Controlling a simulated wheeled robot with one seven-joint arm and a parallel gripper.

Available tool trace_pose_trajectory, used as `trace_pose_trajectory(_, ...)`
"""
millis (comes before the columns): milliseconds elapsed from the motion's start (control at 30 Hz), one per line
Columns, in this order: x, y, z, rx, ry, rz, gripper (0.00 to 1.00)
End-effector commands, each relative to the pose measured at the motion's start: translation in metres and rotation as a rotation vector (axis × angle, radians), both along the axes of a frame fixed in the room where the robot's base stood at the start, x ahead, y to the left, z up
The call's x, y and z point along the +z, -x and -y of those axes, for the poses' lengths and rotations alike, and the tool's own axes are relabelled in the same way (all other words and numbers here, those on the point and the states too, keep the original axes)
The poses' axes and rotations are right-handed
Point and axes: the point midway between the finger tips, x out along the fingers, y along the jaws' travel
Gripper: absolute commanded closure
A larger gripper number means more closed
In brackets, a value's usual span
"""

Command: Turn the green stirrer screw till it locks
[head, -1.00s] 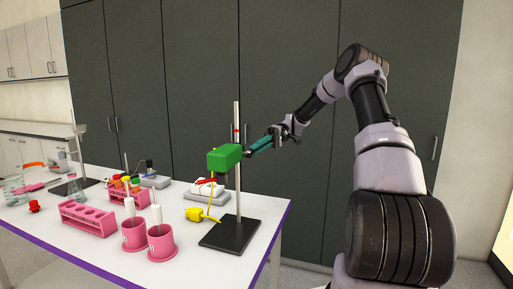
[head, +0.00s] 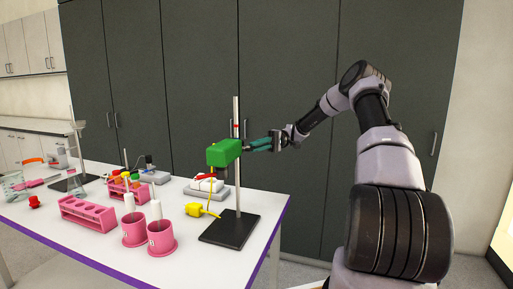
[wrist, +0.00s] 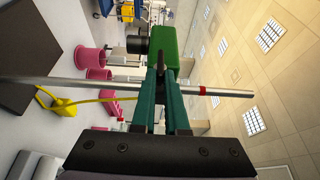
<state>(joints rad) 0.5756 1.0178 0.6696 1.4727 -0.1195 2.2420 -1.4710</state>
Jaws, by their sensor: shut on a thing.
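The green stirrer (head: 223,153) is a box clamped near the upper part of a metal stand rod (head: 237,185), above a black base plate (head: 230,229). It also shows in the wrist view (wrist: 164,42), beside a black cylinder (wrist: 137,40). My gripper (head: 249,146) is at the stirrer's right side, by the rod. In the wrist view my teal fingers (wrist: 168,72) close around a small dark piece at the stirrer, which seems to be its screw. The fingers hide most of it, and its turn angle cannot be told.
A yellow plug with a cord (head: 194,210) hangs beside the rod. Pink cups (head: 160,240), a pink rack (head: 88,215) and a white-and-red device (head: 205,184) stand on the table to the left. Dark cabinets (head: 290,80) rise behind; the air right of the stand is free except for my arm.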

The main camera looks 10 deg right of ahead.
Motion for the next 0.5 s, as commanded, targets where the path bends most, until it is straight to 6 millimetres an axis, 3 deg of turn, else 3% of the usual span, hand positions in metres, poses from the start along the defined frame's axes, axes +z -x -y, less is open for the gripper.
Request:
trace_pose_trajectory(33, 0.0047, 0.0009, -0.0041, 0.006, -0.01, -0.005, 1.0)
trace_pose_trajectory(100, 0.0045, 0.0009, -0.0043, 0.006, -0.009, -0.005, 0.66)
trace_pose_trajectory(133, 0.0042, 0.0009, -0.0043, 0.006, -0.01, -0.004, 0.59)
trace_pose_trajectory(500, 0.0013, -0.0014, 0.0009, 0.002, -0.004, 0.0, 0.59)
